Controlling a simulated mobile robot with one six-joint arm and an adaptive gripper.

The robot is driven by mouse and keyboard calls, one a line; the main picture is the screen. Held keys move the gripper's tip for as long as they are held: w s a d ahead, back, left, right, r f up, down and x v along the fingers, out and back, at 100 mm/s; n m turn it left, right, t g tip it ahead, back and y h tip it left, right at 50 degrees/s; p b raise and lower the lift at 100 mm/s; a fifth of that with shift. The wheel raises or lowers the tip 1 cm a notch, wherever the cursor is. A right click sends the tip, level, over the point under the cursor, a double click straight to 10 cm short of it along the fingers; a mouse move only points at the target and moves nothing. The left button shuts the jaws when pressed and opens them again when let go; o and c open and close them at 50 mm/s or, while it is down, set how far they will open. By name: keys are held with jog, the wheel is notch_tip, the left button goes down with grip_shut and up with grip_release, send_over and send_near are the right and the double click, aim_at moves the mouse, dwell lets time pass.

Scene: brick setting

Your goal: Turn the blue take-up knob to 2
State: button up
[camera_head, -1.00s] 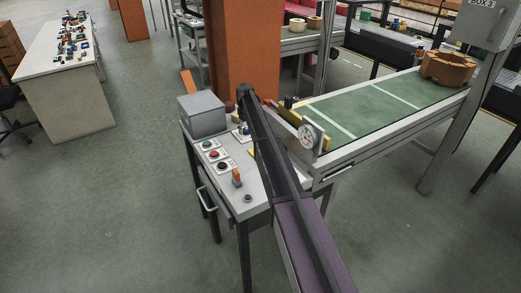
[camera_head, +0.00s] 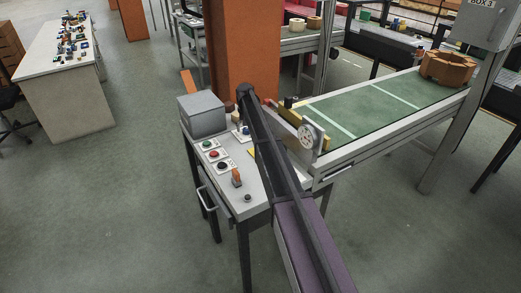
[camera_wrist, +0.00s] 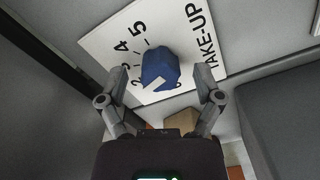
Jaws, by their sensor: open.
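The blue take-up knob (camera_wrist: 160,66) sits on a white dial plate (camera_wrist: 105,42) marked TAKE-UP in the wrist view. My gripper (camera_wrist: 160,73) is open, with one finger on each side of the knob and gaps between. In the head view my arm largely hides the knob and gripper.
The control table (camera_head: 257,204) carries a grey box (camera_head: 202,114), several push buttons and an orange-handled switch (camera_head: 236,177). A round gauge (camera_head: 307,136) stands right of my arm beside the green conveyor (camera_head: 350,115). An orange pillar (camera_head: 240,50) rises behind.

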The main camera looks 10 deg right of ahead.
aim_at(246, 129)
jog(key=m, duration=0.9)
jog(key=shift+m, duration=0.3)
notch_tip(246, 129, up, 14)
jog(key=p, duration=1.4)
jog(key=s+f+n+b, duration=0.2)
jog(key=s+n, duration=0.5)
jog(key=s, duration=2.2)
jog(key=shift+s+f+b, duration=0.2)
jog(key=shift+f+b, duration=0.1)
jog(key=shift+b, duration=0.05)
jog(key=shift+s, duration=0.1)
jog(key=s+n, duration=0.4)
jog(key=s, duration=1.2)
